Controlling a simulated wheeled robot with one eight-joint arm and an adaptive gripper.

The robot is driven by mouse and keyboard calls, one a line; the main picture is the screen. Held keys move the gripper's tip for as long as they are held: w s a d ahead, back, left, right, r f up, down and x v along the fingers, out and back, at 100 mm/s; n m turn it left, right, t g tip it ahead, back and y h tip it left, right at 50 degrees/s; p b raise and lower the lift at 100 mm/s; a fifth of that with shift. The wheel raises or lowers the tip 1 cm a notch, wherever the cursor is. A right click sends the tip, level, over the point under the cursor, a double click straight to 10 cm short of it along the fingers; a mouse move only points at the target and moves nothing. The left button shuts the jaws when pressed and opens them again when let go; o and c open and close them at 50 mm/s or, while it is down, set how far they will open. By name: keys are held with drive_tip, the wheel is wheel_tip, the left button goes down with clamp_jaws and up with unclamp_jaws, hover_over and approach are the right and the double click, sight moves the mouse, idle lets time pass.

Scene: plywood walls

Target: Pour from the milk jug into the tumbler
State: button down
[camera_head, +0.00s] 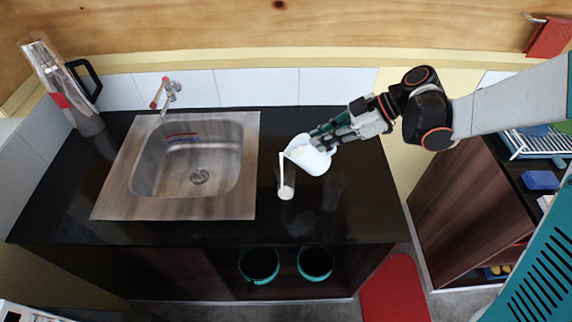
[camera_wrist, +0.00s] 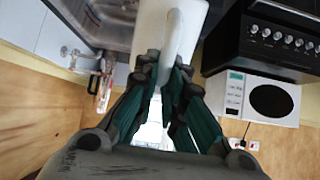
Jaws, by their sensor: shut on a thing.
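The white milk jug (camera_head: 310,158) is tilted to the left above the dark counter. A white stream (camera_head: 281,170) runs from its lip down into the tumbler. The tumbler (camera_head: 287,179) is clear and dark-looking, stands upright on the counter below the lip, and shows white at its bottom. My gripper (camera_head: 322,134) is shut on the jug's handle side, to the right of and above the tumbler. In the wrist view the jug (camera_wrist: 149,24) and its handle show at the top, with the gripper's fingers (camera_wrist: 163,72) at the handle. The tumbler is hidden there.
A steel sink (camera_head: 120,205) with a tap (camera_head: 168,94) is left of the tumbler. A jug-like grey appliance (camera_head: 90,124) stands at the back left corner. A dish rack (camera_head: 535,143) is on the right counter. The counter around the tumbler is clear.

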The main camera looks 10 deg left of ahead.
drive_tip(key=shift+s+a+r+h+p, duration=0.1)
drive_tip(key=shift+a+r+h+p, duration=0.5)
drive_tip(key=shift+p, duration=0.65)
idle(1.2)
drive_tip(key=shift+d+f, duration=0.1)
drive_tip(key=shift+f, duration=0.1)
drive_tip(key=d+f+y+b, duration=0.1)
drive_tip(key=b, duration=0.1)
drive_tip(key=f+b, duration=0.1)
drive_tip(key=b, duration=0.2)
drive_tip(key=shift+w+d+f+y, duration=0.1)
drive_tip(key=shift+w+d+y, duration=0.1)
drive_tip(key=shift+d+y, duration=0.2)
drive_tip(key=shift+w+d+r+y+b, duration=0.15)
drive_tip(key=shift+d+r+y+b, duration=0.5)
drive_tip(key=shift+d+r+y, duration=0.35)
drive_tip(key=shift+d+r, duration=0.1)
drive_tip(key=shift+r, duration=0.05)
drive_tip(key=shift+f, duration=0.2)
drive_tip(key=d+y+b, duration=0.1)
drive_tip(key=b, duration=0.2)
drive_tip(key=d+f+g+y+b, duration=0.1)
drive_tip(key=d+y+b, duration=0.1)
drive_tip(key=b, duration=0.2)
drive_tip(key=w+d+f+y+b, duration=0.1)
drive_tip(key=d+y+b, duration=0.1)
drive_tip(key=b, duration=0.2)
drive_tip(key=shift+f, duration=0.25)
drive_tip(key=shift+d+r, duration=0.1)
